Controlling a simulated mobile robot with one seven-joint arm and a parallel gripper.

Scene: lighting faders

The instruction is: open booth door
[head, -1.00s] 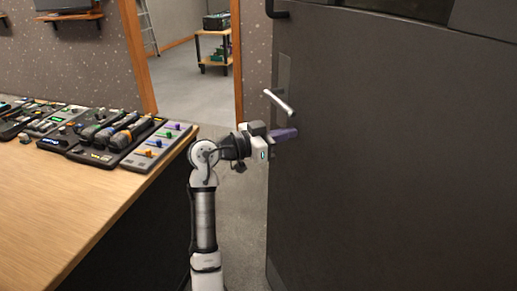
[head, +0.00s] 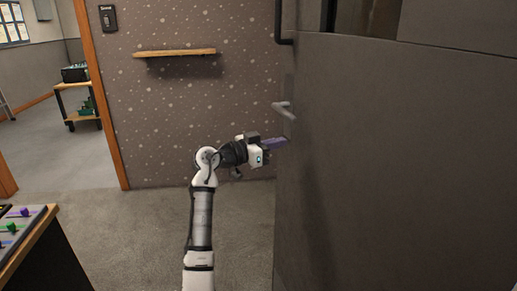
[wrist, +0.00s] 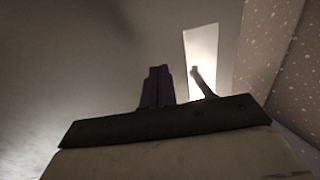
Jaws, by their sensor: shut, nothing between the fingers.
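The dark grey booth door (head: 400,170) fills the right of the head view, seen at a steep angle. Its metal lever handle (head: 284,110) sticks out near the door's left edge. In the wrist view the handle (wrist: 204,82) stands in front of a bright plate (wrist: 202,48). My gripper (head: 283,143) is shut and empty, just below the handle and close to the door face. Its purple fingers (wrist: 157,88) are together, left of the handle in the wrist view. Whether the fingertips touch the door cannot be told.
A desk with fader panels (head: 22,228) stands at the lower left. A speckled wall with a wooden shelf (head: 175,53) is behind my arm. A doorway at the left shows a trolley (head: 78,103). The carpet (head: 140,235) between desk and door is clear.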

